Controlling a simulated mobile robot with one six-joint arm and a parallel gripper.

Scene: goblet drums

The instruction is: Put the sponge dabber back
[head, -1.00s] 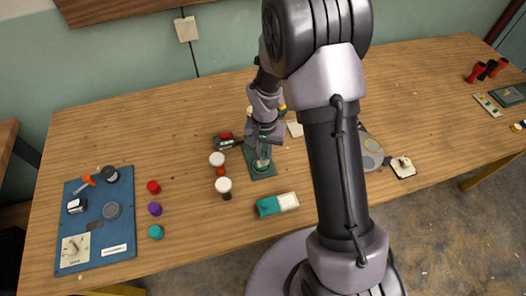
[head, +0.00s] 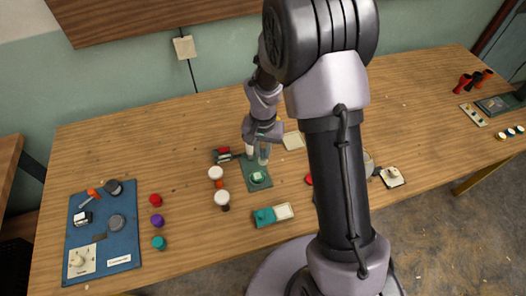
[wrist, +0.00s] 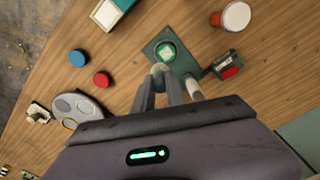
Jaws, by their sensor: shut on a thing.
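My gripper (head: 258,160) is above a dark green mat (head: 267,183). In the wrist view the fingers (wrist: 161,80) are close together around a small grey-blue piece (wrist: 160,69), which I take to be the sponge dabber; most of it is hidden by the fingers. A bright green-and-white piece (head: 257,177) sits on the mat below the fingertips. It also shows in the wrist view (wrist: 167,52), just beyond the held piece.
White-topped goblet drums (head: 222,199) stand left of the mat. A teal-and-white box (head: 273,215) lies in front. A red-and-dark green block (head: 223,155) is behind the drums. A blue board (head: 103,233) with several items is at far left, beside small coloured pots (head: 157,221).

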